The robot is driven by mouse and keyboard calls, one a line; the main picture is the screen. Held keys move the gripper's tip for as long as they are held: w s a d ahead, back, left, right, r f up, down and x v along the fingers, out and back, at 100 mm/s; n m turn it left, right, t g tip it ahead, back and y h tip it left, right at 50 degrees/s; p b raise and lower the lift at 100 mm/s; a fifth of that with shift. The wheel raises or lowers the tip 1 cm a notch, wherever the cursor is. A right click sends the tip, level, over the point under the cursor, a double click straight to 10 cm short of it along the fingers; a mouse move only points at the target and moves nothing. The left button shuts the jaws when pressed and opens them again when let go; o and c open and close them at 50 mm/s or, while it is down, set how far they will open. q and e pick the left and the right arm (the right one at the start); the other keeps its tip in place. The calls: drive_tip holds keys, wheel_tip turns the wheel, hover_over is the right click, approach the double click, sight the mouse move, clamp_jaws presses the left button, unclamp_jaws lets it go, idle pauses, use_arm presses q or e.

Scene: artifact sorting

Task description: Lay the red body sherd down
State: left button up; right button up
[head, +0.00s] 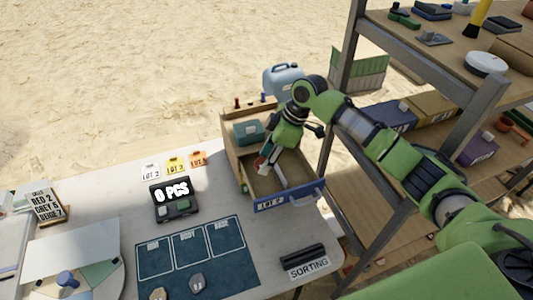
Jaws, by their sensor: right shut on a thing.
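My right gripper (266,164) reaches down into the open wooden drawer box (296,188) with the blue "LOT 2" front. It is shut on a small red piece, the red body sherd (259,162), which shows only as a small patch by the fingertips; the fingers hide the rest. I cannot tell whether the sherd touches the drawer floor. A dark blue mat (243,272) with outlined fields, one marked "BODY", lies on the table to the left of the box. My left gripper is not in view.
A display (172,200) reads "0 PCS". Coloured lot cards (175,164) stand behind it. A "SORTING" sign (308,267) lies at the front right. Shelving (440,60) crowds the right side.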

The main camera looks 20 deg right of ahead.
sight(262, 183)
drive_tip(key=shift+f, duration=0.6)
wheel_tip(262, 183, down, 2)
drive_tip(key=shift+f+b, duration=0.25)
drive_tip(key=shift+b, duration=0.35)
drive_tip(key=shift+f+b, duration=0.9)
drive_tip(key=shift+f, duration=1.5)
drive_tip(key=c, duration=0.4)
drive_tip(key=o, duration=1.2)
drive_tip(key=shift+s, duration=0.1)
drive_tip(key=shift+o, duration=0.2)
